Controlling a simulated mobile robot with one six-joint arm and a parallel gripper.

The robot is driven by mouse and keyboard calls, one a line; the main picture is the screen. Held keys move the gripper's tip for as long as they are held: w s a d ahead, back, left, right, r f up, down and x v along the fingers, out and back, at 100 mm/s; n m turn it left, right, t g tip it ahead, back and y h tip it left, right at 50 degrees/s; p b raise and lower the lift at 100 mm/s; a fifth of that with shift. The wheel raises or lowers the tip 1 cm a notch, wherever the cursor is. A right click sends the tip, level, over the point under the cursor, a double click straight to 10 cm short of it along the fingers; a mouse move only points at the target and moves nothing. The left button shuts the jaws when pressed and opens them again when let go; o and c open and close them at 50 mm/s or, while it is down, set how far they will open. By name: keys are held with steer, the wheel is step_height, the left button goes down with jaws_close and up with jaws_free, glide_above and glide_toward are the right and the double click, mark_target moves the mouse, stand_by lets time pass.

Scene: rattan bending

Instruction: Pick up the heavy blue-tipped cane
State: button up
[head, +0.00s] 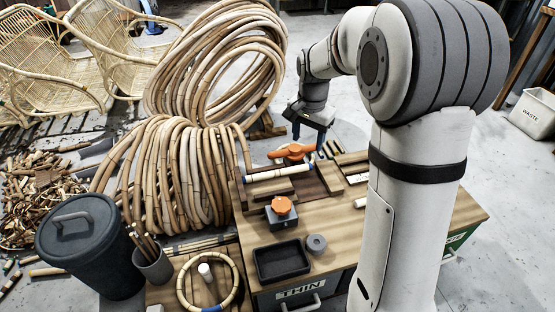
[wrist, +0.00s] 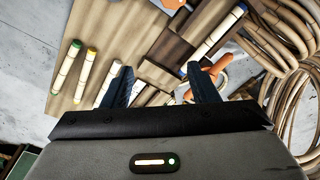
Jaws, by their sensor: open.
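A pale jointed cane with a blue tip (wrist: 216,38) lies across dark wooden blocks, at the upper right in the wrist view. A pale cane with dark ends also rests across blocks in the head view (head: 278,173). Three more pale canes lie on the board to the left in the wrist view: one green-tipped (wrist: 64,70), one yellow-tipped (wrist: 87,77), and one (wrist: 107,85) beside my left finger, its tip colour unclear. My gripper (wrist: 160,68) is open and empty above the bench; it also shows in the head view (head: 308,138). Weight cannot be seen.
An orange-handled tool (head: 292,151) lies close to my gripper. The bench (head: 345,240) also bears an orange-topped block (head: 281,206), a black tray (head: 281,260) and a grey ring (head: 316,243). Large rattan coils (head: 175,175) stand at the left.

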mark_target(278, 173)
steer(key=w+f+m+b, duration=0.1)
steer(key=w+f+m, duration=0.1)
steer(key=w+f, duration=0.4)
steer(key=w+f+m+b, duration=0.1)
steer(key=w+f+m, duration=0.2)
steer(key=w+f, duration=0.3)
steer(key=w+f+m+b, duration=0.2)
steer(key=w+f, duration=0.4)
steer(key=f, duration=0.3)
steer(key=shift+w+a+f+m+g, duration=0.3)
steer(key=shift+a+g, duration=0.05)
steer(key=shift+g, duration=0.05)
steer(key=f, duration=0.2)
steer(key=f+b, duration=0.1)
steer(key=shift+w+f, duration=0.35)
step_height(278, 173, down, 5)
steer(key=shift+d+f+b, duration=0.1)
steer(key=shift+f+b, duration=0.1)
steer(key=shift+b, duration=0.95)
steer(key=shift+w+r, duration=0.1)
steer(key=shift+r, duration=0.1)
steer(key=c, duration=1.1)
